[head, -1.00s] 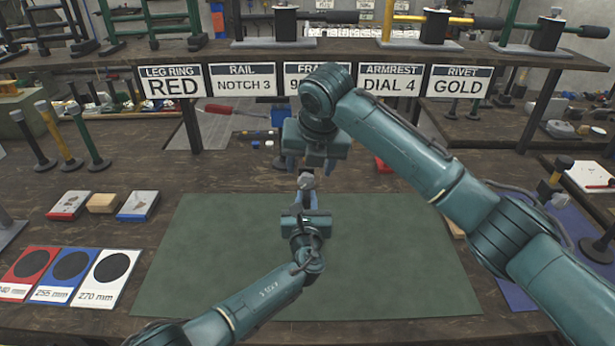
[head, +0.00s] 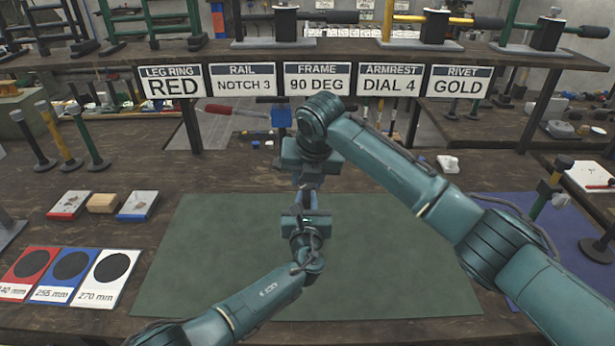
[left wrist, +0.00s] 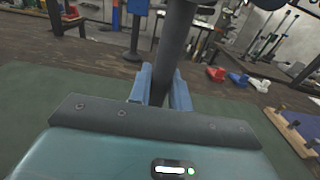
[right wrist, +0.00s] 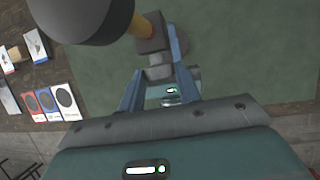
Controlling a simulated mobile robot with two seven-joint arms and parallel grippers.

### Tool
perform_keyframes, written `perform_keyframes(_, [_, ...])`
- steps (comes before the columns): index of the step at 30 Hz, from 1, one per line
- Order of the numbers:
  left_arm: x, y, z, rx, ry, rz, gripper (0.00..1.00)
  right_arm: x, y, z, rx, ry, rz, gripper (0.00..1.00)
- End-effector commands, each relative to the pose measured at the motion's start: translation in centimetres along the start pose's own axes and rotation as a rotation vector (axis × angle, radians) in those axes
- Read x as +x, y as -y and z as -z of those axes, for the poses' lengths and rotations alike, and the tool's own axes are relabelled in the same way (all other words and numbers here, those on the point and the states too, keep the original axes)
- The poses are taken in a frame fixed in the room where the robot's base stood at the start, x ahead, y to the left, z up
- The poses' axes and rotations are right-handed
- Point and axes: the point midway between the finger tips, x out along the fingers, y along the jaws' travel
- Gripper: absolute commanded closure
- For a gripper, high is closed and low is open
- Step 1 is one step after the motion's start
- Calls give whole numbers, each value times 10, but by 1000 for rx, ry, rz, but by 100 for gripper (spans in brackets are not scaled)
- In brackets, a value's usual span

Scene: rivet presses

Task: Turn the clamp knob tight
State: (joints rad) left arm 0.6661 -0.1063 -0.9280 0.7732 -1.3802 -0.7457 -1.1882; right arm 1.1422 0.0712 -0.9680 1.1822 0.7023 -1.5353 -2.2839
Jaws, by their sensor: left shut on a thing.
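My left gripper (left wrist: 165,92) is shut on a dark upright post (left wrist: 176,40) in the left wrist view. In the head view the left gripper (head: 307,205) is low over the green mat, right below my right gripper (head: 308,182). In the head view my right gripper hides the knob.
The green mat (head: 220,260) is otherwise clear. Size cards (head: 65,275) and small blocks (head: 102,203) lie at its left. A blue mat (head: 530,235) and a white part (head: 448,163) are at the right. A sign shelf (head: 318,80) stands behind.

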Motion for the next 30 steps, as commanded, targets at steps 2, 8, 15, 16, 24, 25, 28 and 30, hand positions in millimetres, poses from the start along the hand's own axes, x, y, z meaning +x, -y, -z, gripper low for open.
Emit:
perform_keyframes(2, [0,0,-2,-1,3,0,100,0,0,0,0,0,0,75])
perform_keyframes(8, [0,0,-2,-1,3,0,100,0,0,0,0,0,0,90])
perform_keyframes(15, [0,0,-2,-1,3,0,100,0,1,0,11,-1,-25,90])
perform_keyframes(16, [0,0,-2,-1,3,0,100,0,2,0,15,-1,-33,90])
perform_keyframes(24, [0,0,-2,-1,3,0,100,2,5,1,77,-2,-179,90])
perform_keyframes(25, [0,1,-2,-1,3,1,100,2,6,1,87,-3,-201,90])
perform_keyframes(28, [0,1,-2,-1,3,1,100,2,8,1,123,-2,-284,90])
perform_keyframes(30, [0,1,-2,-1,3,1,100,3,9,2,149,-3,-346,90])
